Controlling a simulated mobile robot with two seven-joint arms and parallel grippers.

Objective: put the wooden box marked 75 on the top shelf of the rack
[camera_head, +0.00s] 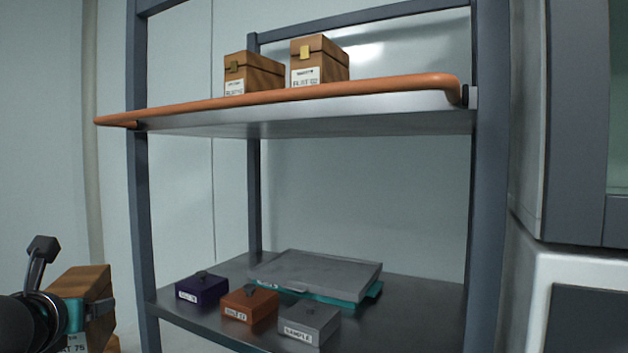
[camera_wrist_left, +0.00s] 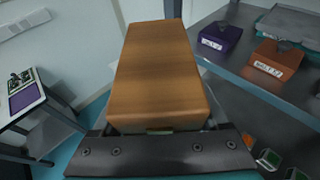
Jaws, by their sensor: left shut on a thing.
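The wooden box marked 75 (camera_head: 82,285) is at the lower left of the head view, left of the rack's left post. My left gripper (camera_head: 72,314) is shut on it and holds it outside the rack, well below the top shelf. In the left wrist view the box (camera_wrist_left: 160,70) fills the middle, lying lengthwise away from the gripper (camera_wrist_left: 165,140). The rack's top shelf (camera_head: 310,118) has an orange front rail and carries two wooden boxes, a left one (camera_head: 262,76) and a right one (camera_head: 325,66). My right gripper is not in view.
The lower shelf (camera_head: 405,318) holds a purple box (camera_head: 201,290), an orange box (camera_head: 249,305), a grey box (camera_head: 309,322) and a flat grey case (camera_head: 318,272). The top shelf's left end looks clear. A white and grey machine (camera_head: 570,270) stands right of the rack.

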